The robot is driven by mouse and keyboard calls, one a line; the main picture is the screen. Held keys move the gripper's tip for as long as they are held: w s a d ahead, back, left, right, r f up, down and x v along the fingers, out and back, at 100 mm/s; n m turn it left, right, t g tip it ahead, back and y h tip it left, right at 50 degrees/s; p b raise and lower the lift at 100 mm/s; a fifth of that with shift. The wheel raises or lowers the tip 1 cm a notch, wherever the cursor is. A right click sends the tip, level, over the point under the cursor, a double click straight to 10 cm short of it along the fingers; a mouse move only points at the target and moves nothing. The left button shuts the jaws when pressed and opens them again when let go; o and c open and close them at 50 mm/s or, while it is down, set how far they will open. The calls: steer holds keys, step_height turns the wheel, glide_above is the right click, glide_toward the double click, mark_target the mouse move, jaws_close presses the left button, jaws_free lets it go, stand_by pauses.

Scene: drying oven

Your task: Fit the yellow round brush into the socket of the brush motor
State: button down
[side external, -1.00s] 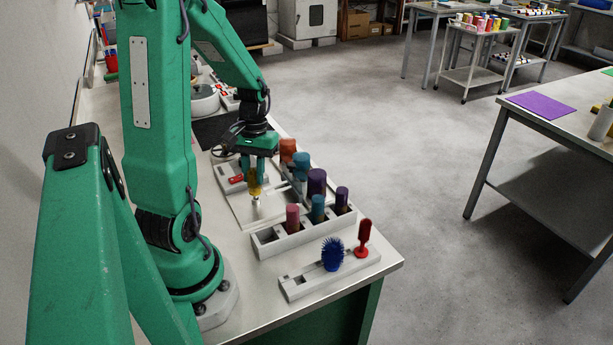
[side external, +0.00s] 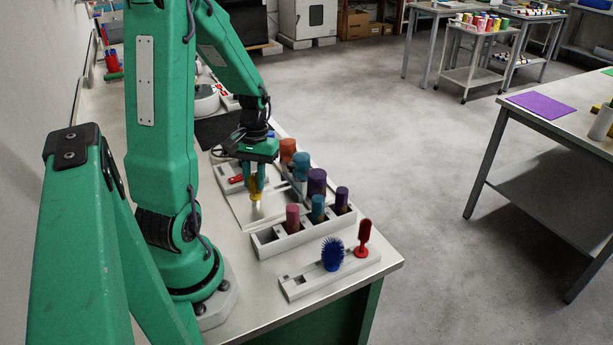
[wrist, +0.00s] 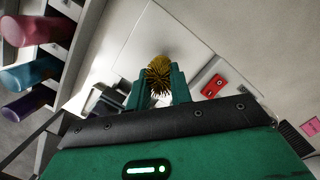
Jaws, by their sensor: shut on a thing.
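The yellow round brush (side external: 256,189) is held between the fingers of my gripper (side external: 257,184), with a pale tip pointing down over a white plate. In the wrist view its yellow bristles (wrist: 158,73) show between the two green fingertips (wrist: 160,84). A pale box with a red switch (side external: 236,179) sits left of the brush and may be the brush motor; the red switch plate (wrist: 213,86) shows right of the gripper in the wrist view. I cannot make out the socket. Whether the pale tip touches the plate is unclear.
A white rack (side external: 268,247) with pink, teal and purple cylinders stands nearer the camera. A holder (side external: 296,286) with a blue brush (side external: 332,254) and a red brush (side external: 363,238) is at the front corner. Taller orange, teal and purple cylinders stand right of my gripper.

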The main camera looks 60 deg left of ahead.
steer(key=shift+f, duration=0.1)
steer(key=c, duration=1.2)
jaws_free()
steer(key=shift+o, duration=0.2)
step_height(320, 180, up, 8)
steer(key=w, duration=0.1)
steer(key=shift+a+f, duration=0.15)
steer(key=shift+a, duration=0.3)
steer(key=shift+d, duration=0.1)
steer(key=d+r+m+t, duration=0.3)
steer(key=d+r+m, duration=0.1)
steer(key=d, duration=0.6)
steer(key=d+r+m+t+y, duration=0.1)
steer(key=d+r+m+t, duration=0.3)
steer(key=d+r, duration=0.3)
steer(key=d+m, duration=0.1)
steer(key=d, duration=0.2)
steer(key=shift+w+d+m, duration=0.15)
steer(key=shift+d+m, duration=0.15)
steer(key=shift+d, duration=0.1)
